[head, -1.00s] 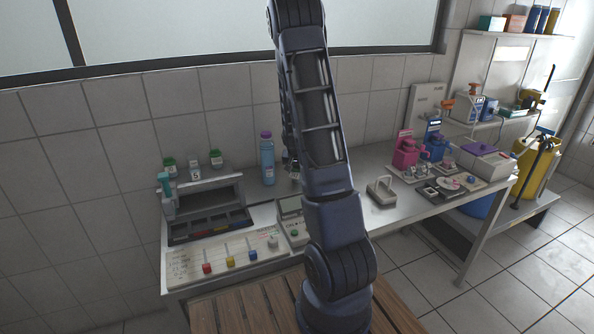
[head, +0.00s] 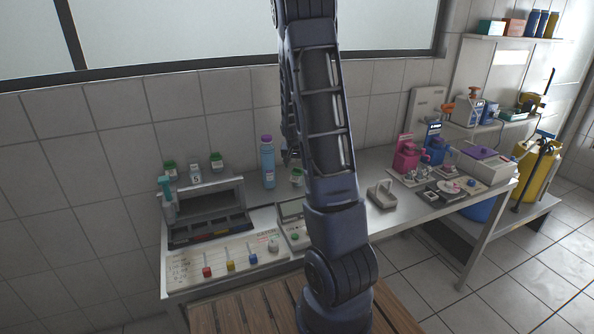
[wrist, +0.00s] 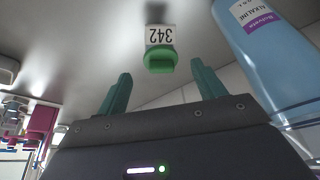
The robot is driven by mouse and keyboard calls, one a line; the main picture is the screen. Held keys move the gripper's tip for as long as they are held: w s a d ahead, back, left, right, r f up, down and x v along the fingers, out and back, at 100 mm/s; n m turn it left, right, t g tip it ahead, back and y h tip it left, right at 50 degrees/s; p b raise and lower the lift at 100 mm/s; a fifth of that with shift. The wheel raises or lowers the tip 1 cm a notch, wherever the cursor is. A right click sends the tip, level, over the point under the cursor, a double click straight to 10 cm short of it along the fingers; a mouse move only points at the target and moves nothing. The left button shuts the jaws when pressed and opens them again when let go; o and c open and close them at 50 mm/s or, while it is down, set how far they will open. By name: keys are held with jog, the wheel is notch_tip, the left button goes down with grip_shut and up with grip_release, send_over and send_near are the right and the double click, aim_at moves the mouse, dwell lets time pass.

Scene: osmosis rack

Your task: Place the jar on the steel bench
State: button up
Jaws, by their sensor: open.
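A small jar with a green lid and a white label reading 342 (wrist: 160,45) stands upright on the steel bench (wrist: 75,40). In the head view the jar (head: 297,177) is just right of the blue bottle, partly hidden by my arm, on the bench (head: 405,208). My gripper (wrist: 160,72) is open and empty. Its two green fingers are spread to either side of the lid, with the jar just beyond the fingertips and no visible contact. In the head view my gripper is mostly hidden behind my arm.
A blue bottle with a purple cap (head: 267,162) stands close beside the jar; it also shows in the wrist view (wrist: 265,60). A grey handled block (head: 382,195) and pink dispenser (head: 405,160) are right.

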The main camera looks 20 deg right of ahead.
jog(key=s+a+r+n+y, duration=0.1)
jog(key=s+a+r, duration=0.3)
jog(key=s+r, duration=0.5)
jog(key=s+a+r+n+y, duration=0.15)
jog(key=s+a+r, duration=0.25)
jog(key=s+r, duration=0.5)
jog(key=s+a+r+n, duration=0.1)
jog(key=s+a+r, duration=0.1)
jog(key=s, duration=0.6)
jog(key=s+a+r+n, duration=0.2)
jog(key=s+a+r, duration=0.1)
jog(key=s, duration=0.5)
jog(key=shift+a+r+t, duration=0.25)
jog(key=shift+r+t, duration=0.05)
jog(key=shift+t, duration=0.1)
